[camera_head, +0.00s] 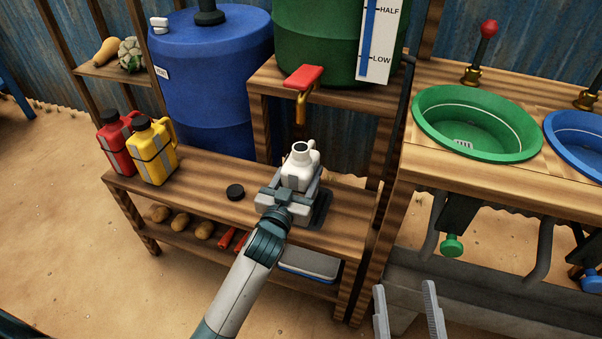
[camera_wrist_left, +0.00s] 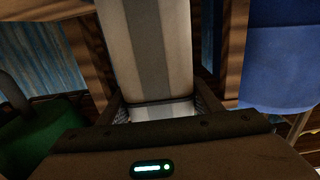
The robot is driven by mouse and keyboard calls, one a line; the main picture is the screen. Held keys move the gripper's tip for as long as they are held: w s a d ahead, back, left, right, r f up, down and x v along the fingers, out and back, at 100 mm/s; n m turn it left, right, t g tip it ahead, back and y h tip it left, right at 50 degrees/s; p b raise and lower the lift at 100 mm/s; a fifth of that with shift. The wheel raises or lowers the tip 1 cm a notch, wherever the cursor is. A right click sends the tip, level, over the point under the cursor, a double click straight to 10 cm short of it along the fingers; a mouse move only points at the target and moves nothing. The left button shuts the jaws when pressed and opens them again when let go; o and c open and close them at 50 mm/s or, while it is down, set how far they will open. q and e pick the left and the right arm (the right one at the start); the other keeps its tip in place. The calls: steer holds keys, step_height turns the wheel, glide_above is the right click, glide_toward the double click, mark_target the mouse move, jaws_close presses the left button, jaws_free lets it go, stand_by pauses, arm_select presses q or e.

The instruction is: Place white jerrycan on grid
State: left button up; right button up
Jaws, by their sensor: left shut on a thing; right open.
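The white jerrycan (camera_head: 299,170) is upright at the lower wooden shelf, below the red-handled tap (camera_head: 303,80). Its open neck faces up and shows no cap. My left gripper (camera_head: 291,190) is shut on its body. The jerrycan also fills the middle of the left wrist view (camera_wrist_left: 150,45), with a grey band down its side. A dark flat patch (camera_head: 323,208), perhaps part of the grid, shows at the jerrycan's right. The jerrycan's base is hidden by my gripper, so I cannot tell whether it touches down. My right gripper (camera_head: 408,312) is open and empty at the bottom edge.
A round black cap (camera_head: 235,192) lies on the shelf left of the jerrycan. Yellow (camera_head: 152,152) and red (camera_head: 115,135) jerrycans stand at the shelf's left end. A green barrel (camera_head: 325,40) is above, a blue barrel (camera_head: 210,80) behind. A green basin (camera_head: 475,122) is at right.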

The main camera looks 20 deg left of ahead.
stand_by(0.3)
arm_select(q)
steer(key=o, duration=1.3)
steer(key=shift+f, duration=0.1)
steer(key=shift+c, duration=0.2)
arm_select(e)
steer(key=shift+r, duration=0.1)
arm_select(q)
steer(key=shift+r, duration=0.2)
steer(key=s+p, duration=0.1)
steer(key=s, duration=1.1)
steer(key=shift+a+p, duration=0.2)
steer(key=shift+p, duration=0.1)
arm_select(e)
steer(key=f+g, duration=0.1)
steer(key=w+f+g, duration=0.1)
steer(key=f, duration=0.1)
steer(key=w+f+g+h, duration=0.1)
steer(key=f, duration=0.1)
steer(key=shift+d+f, duration=0.2)
arm_select(q)
steer(key=shift+f, duration=0.1)
